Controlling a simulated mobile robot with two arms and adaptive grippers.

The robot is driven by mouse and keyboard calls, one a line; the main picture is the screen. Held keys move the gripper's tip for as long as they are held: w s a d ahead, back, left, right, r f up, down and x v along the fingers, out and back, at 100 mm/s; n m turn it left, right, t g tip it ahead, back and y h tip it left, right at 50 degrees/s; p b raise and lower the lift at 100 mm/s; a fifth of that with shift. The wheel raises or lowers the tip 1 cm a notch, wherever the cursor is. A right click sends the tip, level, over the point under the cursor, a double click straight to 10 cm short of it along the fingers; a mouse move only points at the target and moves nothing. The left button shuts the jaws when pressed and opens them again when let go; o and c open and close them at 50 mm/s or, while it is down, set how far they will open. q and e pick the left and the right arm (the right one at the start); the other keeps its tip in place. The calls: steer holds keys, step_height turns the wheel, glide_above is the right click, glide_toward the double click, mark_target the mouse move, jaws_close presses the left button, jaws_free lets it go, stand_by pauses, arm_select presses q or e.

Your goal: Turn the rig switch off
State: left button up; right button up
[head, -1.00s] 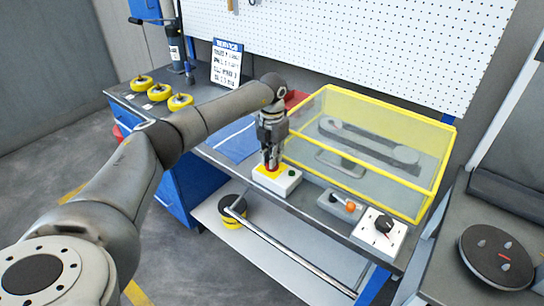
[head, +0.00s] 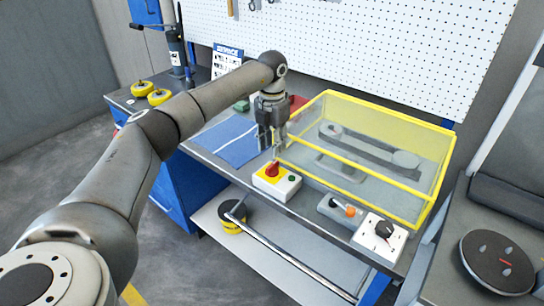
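A white switch box with a yellow plate and a red rotary knob (head: 273,170) sits at the bench's front edge, left of the yellow-framed guard. A small dark green button is beside the knob. The knob is in full view and nothing touches it; I cannot read a position mark on it. My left gripper (head: 274,153) hangs fingers-down just above and behind the switch box, apart from the knob. Its fingers are spread with nothing between them. A second white box with a black knob (head: 384,229) is further right. My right gripper is not in view.
A clear guard with a yellow frame (head: 437,187) covers a belt rig right of the gripper. A grey box with an orange knob (head: 350,211) lies between the switch boxes. A blue cloth (head: 232,141) lies left. A pegboard (head: 400,50) stands behind.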

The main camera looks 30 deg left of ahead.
arm_select(q)
step_height(320, 180, up, 5)
steer(key=shift+r, duration=0.1)
stand_by(0.7)
